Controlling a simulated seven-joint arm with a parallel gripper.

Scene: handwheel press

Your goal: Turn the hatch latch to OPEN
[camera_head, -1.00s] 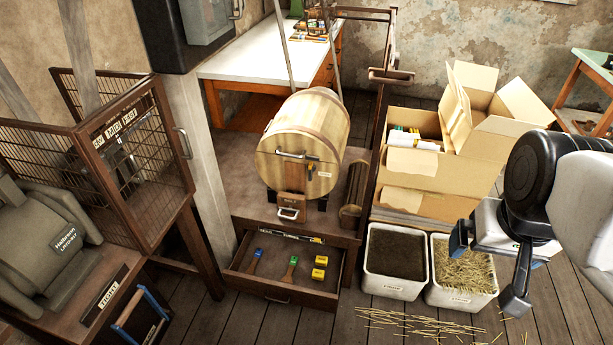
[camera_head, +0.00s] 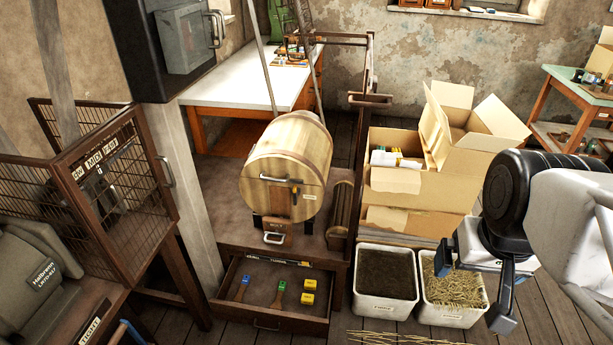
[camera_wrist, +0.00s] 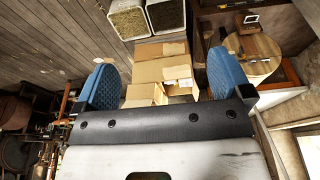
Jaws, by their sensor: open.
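A wooden barrel (camera_head: 262,160) lies on its side on a brown stand, its round end facing me. The barrel also shows at the upper right of the wrist view (camera_wrist: 262,47). My gripper (camera_head: 470,288) is at the right of the head view, open and empty, well apart from the barrel. In the wrist view its two blue-padded fingers stand wide apart (camera_wrist: 167,80).
An open drawer (camera_head: 262,312) with brushes and yellow blocks juts out below the barrel. Cardboard boxes (camera_head: 392,180), a dark-filled bin (camera_head: 386,283) and a straw bin (camera_head: 452,285) stand between barrel and gripper. A mesh cage (camera_head: 125,190) and post stand left.

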